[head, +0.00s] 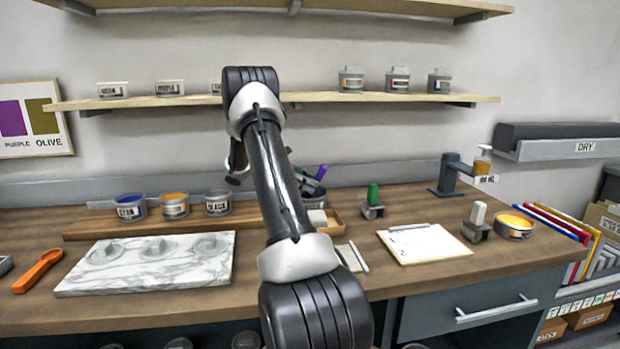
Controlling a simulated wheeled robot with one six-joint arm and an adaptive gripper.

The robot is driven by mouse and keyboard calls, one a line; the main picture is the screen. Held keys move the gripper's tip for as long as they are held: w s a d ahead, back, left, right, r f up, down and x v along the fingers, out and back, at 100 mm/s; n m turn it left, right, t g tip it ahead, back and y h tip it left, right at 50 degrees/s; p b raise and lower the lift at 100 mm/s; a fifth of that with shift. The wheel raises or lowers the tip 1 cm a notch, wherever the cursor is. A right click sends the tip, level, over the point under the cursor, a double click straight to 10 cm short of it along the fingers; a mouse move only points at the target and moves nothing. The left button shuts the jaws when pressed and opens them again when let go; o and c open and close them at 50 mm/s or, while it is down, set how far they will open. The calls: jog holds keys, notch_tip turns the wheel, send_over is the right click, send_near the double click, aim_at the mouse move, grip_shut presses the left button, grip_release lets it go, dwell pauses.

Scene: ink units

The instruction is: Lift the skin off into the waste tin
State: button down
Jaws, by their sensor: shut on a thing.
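Three open ink tins stand on a wooden board at the back left: a blue one (130,207), an orange one (175,205) and a dark one (218,202) that seems labelled BLACK. My arm reaches up through the middle of the view. Only a small part of my wrist shows left of the arm, above the bench; my gripper and anything in it are hidden.
A marble slab (85,283) with three grey lids lies front left, beside an orange scoop (38,270). A dark pot of tools (312,190), a green-handled roller (373,203), a paper pad (424,243) and a white-handled roller (478,222) stand right of my arm. Shelves hang above.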

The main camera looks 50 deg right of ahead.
jog(key=shift+f, duration=1.05)
dwell(1.9)
notch_tip(320, 180, up, 12)
jog(key=shift+f, duration=0.2)
dwell(0.5)
